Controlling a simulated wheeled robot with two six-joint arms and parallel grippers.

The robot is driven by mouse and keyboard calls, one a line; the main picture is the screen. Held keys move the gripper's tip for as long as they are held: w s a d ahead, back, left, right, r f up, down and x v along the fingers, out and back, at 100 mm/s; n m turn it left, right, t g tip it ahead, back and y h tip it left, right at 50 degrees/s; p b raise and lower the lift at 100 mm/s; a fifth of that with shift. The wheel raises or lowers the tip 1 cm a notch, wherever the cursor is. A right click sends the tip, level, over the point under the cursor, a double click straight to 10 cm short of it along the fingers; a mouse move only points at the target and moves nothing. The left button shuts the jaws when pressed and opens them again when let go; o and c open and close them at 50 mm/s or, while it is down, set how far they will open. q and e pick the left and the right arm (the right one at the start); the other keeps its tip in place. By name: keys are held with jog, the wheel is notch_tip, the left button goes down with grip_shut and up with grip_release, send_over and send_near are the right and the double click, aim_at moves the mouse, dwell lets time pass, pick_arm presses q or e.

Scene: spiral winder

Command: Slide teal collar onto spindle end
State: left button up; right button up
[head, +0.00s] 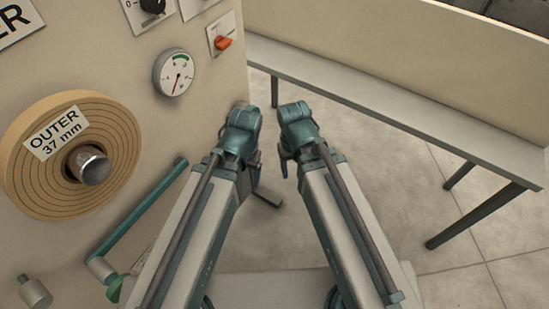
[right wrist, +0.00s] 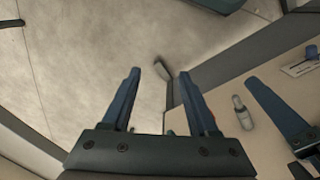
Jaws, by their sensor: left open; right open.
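The metal spindle end (head: 93,166) sticks out of a wide brown roll labelled "OUTER 37 mm" (head: 72,155) on the left side of the head view. I cannot make out a teal collar in either view. My left gripper (head: 255,165) is right of the spindle and apart from it, mostly hidden by its own wrist, and open. My right gripper (head: 284,155) is beside it, further right. In the right wrist view the right gripper (right wrist: 158,75) is open, with nothing between its two blue fingers.
A teal crank handle (head: 135,218) juts from the beige machine panel (head: 100,65) below the roll. A gauge (head: 174,74) and an orange switch (head: 223,43) sit higher up. A grey bench (head: 390,105) runs along the right. Open floor (head: 350,135) lies between.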

jog(key=w+d+f+m+t+y+b, duration=0.1)
jog(key=w+f+m+y+b, duration=0.15)
jog(key=f+b, duration=1.5)
jog(key=w+d+f+m+t+y+b, duration=0.15)
jog(key=w+f+m+b, duration=0.25)
jog(key=f+b, duration=1.4)
jog(key=w+a+r+m+t+y, duration=0.4)
jog(key=w+r+m+y, duration=0.2)
jog(key=w+r+m, duration=0.35)
jog(key=w+a+r+m+t+y, duration=0.35)
jog(key=w+r+m+y, duration=0.2)
jog(key=r+m, duration=0.55)
jog(key=shift+m+t, duration=0.3)
jog(key=shift+m, duration=0.2)
jog(key=shift+f+x, duration=0.3)
jog(key=shift+x, duration=1.15)
jog(key=shift+f+x, duration=0.25)
jog(key=shift+x, duration=1.25)
jog(key=shift+f+x, duration=0.3)
jog(key=shift+x, duration=1.15)
jog(key=shift+w+d, duration=0.1)
jog(key=shift+w, duration=0.1)
grip_shut()
